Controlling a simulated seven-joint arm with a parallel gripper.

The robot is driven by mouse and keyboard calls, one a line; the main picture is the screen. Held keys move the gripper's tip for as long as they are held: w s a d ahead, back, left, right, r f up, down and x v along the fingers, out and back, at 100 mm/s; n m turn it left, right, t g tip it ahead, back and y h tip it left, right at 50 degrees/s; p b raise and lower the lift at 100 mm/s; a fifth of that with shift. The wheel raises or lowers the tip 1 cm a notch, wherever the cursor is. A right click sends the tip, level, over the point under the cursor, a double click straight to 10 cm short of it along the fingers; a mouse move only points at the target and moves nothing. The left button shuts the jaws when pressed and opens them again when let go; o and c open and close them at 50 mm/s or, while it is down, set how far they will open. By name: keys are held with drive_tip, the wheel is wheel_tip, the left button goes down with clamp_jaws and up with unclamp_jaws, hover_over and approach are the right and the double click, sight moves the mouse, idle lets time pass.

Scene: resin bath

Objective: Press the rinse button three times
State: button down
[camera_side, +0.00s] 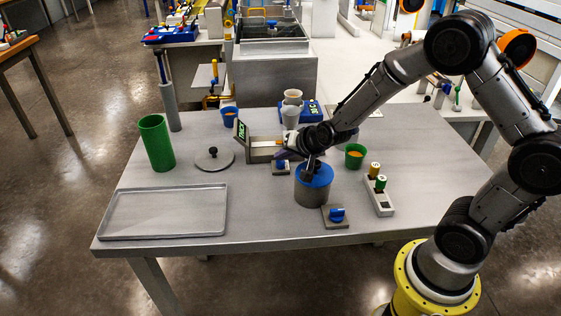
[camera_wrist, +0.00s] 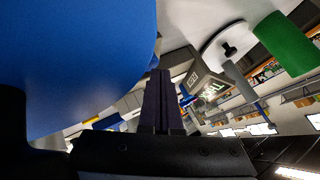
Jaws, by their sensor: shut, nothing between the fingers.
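No label reading "rinse" can be made out. Two small grey plates with blue knobs are on the table: one (camera_side: 281,167) behind the blue-lidded pot, one (camera_side: 336,217) in front of it. Which is the rinse button, I cannot tell. My gripper (camera_side: 281,155) appears to be low, just above the rear plate; contact cannot be told. In the wrist view its dark fingers (camera_wrist: 161,90) are together and empty. The grey pot with a blue lid (camera_side: 313,184) stands close by; a large blue surface (camera_wrist: 75,60) fills the left of the wrist view.
A device with a green screen (camera_side: 242,130) stands behind my gripper. Around are a green cylinder (camera_side: 157,143), a round grey lid (camera_side: 214,159), a green cup (camera_side: 354,155) and a white holder (camera_side: 380,202). An empty tray (camera_side: 165,235) lies at front left.

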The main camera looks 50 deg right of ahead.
drive_tip(key=shift+s+f, duration=0.15)
drive_tip(key=shift+f, duration=0.4)
drive_tip(key=shift+s+f, duration=0.15)
drive_tip(key=shift+f, duration=0.35)
idle(0.6)
drive_tip(key=shift+s+r, duration=0.15)
drive_tip(key=shift+r, duration=1)
drive_tip(key=shift+w+r, duration=0.2)
drive_tip(key=shift+r, duration=2.3)
